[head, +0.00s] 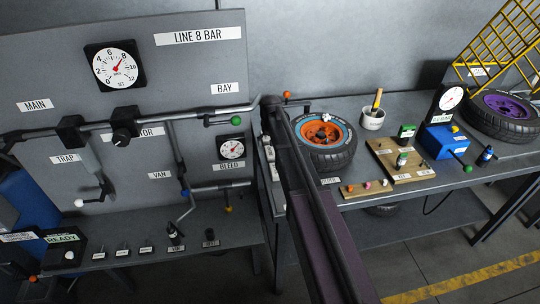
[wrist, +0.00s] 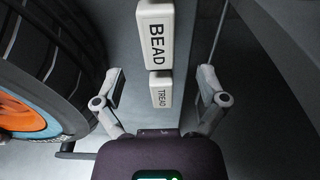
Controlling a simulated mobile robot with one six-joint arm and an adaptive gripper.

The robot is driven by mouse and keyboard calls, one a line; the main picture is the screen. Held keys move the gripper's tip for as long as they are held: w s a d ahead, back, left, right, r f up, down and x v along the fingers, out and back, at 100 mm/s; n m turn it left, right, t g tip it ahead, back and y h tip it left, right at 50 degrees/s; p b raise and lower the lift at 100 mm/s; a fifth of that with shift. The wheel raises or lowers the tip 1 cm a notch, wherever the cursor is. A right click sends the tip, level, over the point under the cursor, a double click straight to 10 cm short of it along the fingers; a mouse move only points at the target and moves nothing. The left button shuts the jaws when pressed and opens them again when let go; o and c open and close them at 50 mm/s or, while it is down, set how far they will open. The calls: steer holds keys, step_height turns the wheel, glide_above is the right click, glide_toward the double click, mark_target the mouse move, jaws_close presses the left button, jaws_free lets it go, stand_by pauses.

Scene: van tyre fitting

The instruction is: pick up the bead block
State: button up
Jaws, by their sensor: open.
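The bead block is a white upright block marked BEAD (wrist: 155,38), in the top middle of the wrist view. My gripper (wrist: 161,84) is open, with one finger on each side of the TREAD block's place in the picture. The fingers show a gap to both blocks and hold nothing. In the head view, small white blocks (head: 269,152) show at the bench's left end, partly behind my arm; their labels are too small to read.
A wooden board (head: 400,160), a blue gauge unit (head: 443,142) and a white pot (head: 373,119) are farther right. The pipe panel (head: 60,80) is left.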

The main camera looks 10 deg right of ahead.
mark_target(270, 151)
steer(key=shift+f, duration=0.15)
steer(key=shift+w+d+f+b, duration=0.1)
steer(key=shift+w+f+b, duration=0.05)
steer(key=shift+f+b, duration=2.4)
steer(key=shift+r, duration=0.1)
steer(key=c, duration=1.3)
